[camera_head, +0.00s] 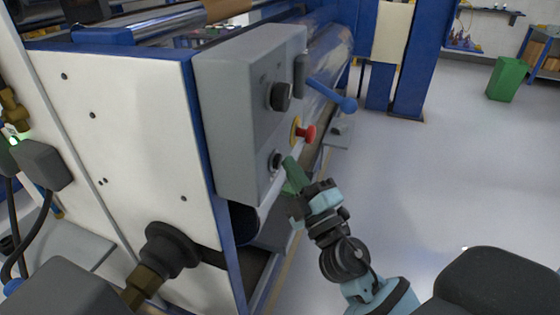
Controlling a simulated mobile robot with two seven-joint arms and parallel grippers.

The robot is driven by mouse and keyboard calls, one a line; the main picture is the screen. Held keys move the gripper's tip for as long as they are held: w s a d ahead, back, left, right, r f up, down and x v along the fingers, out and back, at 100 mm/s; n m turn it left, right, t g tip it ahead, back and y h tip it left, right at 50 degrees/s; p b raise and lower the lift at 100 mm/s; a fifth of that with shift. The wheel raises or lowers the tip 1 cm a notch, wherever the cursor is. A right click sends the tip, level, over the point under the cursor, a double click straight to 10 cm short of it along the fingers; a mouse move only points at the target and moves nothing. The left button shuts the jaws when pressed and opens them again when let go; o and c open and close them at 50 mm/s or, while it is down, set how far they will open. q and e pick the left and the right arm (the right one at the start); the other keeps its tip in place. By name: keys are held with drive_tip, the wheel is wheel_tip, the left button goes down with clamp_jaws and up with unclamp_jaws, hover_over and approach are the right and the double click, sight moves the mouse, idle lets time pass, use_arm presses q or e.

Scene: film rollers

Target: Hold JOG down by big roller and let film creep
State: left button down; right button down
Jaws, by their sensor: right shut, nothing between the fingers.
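A grey control box (240,120) is mounted on the side of the machine. Low on its face is a small dark round button (276,160) in a pale ring, which may be JOG; no label is readable. My right gripper (289,163) is shut and empty, its green fingertips right beside that button. I cannot tell whether they touch or press it. Shiny clear film (330,52) runs over a roller behind the box, partly hidden by it. My left gripper is not in view.
A red emergency stop (308,132) on yellow sits just above the button. A black knob (279,97) and a blue lever (335,95) are higher up. A white machine side panel (130,140) stands to the left. The grey floor to the right is open, with a green bin (507,79) far off.

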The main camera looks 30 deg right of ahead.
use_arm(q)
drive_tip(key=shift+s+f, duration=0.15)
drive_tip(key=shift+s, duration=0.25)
use_arm(e)
drive_tip(key=shift+s+d, duration=0.35)
drive_tip(key=shift+s, duration=0.1)
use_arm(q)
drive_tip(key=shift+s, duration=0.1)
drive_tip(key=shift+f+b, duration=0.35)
use_arm(e)
drive_tip(key=shift+s+d, duration=1.65)
drive_tip(key=shift+s, duration=0.25)
